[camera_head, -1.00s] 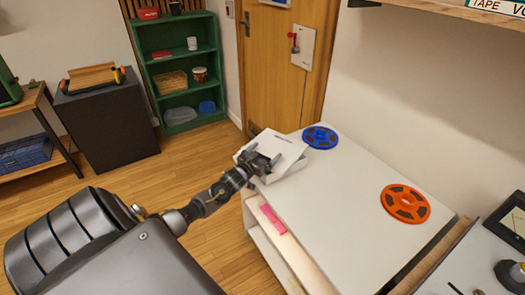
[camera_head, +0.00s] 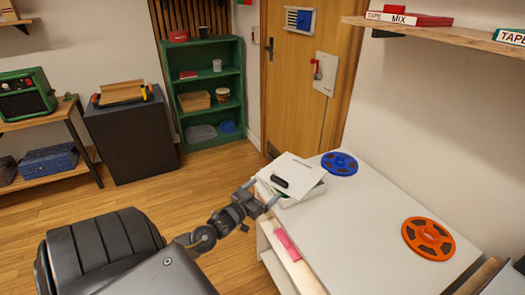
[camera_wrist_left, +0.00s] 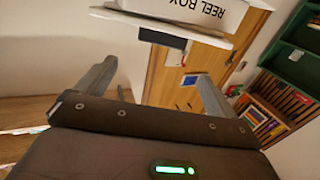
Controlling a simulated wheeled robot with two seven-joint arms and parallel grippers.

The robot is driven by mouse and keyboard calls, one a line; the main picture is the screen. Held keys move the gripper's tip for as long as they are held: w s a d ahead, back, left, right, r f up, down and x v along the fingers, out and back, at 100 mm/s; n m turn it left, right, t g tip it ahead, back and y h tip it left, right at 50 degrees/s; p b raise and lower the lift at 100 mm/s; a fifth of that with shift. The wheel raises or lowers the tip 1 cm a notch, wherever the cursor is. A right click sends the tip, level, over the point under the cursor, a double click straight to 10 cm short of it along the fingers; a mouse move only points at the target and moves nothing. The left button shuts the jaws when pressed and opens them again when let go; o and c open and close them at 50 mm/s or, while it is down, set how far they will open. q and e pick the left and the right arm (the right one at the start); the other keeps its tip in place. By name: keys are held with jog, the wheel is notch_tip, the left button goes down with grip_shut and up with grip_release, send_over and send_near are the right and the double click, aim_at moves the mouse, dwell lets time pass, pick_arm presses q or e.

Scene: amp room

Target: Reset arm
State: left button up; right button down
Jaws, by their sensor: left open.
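My left gripper (camera_head: 259,194) is open and empty, just left of the white reel box in the head view. The white reel box (camera_head: 309,172) sits at the far left corner of the white table, its lid tilted and a dark handle-like piece on it. In the left wrist view the box (camera_wrist_left: 222,14) shows the words REEL BOX, beyond the two open fingers (camera_wrist_left: 155,85). A clear gap lies between the fingers and the box. My right gripper is not in view.
The white table (camera_head: 350,215) holds a blue reel (camera_head: 339,163) and an orange reel (camera_head: 428,238). A pink item (camera_head: 287,244) lies on its lower front ledge. A green shelf (camera_head: 209,88) and dark cabinet (camera_head: 130,137) stand behind. Wooden floor is open at left.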

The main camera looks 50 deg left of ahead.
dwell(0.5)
pick_arm(q)
jog(key=s+a+f+m+g+y, duration=0.1)
jog(key=s+a+f+g, duration=0.15)
jog(key=f, duration=0.65)
jog(key=s+a+f+m+g, duration=0.1)
jog(key=s+f+g, duration=0.2)
jog(key=f, duration=0.7)
jog(key=s+d+f+m+g, duration=0.1)
jog(key=s+d+f+g, duration=0.3)
jog(key=s+f, duration=1)
jog(key=s+d+f+g+h, duration=0.1)
jog(key=s+d+f+g, duration=0.55)
jog(key=s+f, duration=0.65)
jog(key=s+d+f+g+h, duration=0.1)
jog(key=s+d+f, duration=0.3)
jog(key=s+d, duration=0.8)
jog(key=d, duration=0.3)
jog(key=shift+m+h, duration=0.3)
jog(key=shift+h, duration=0.1)
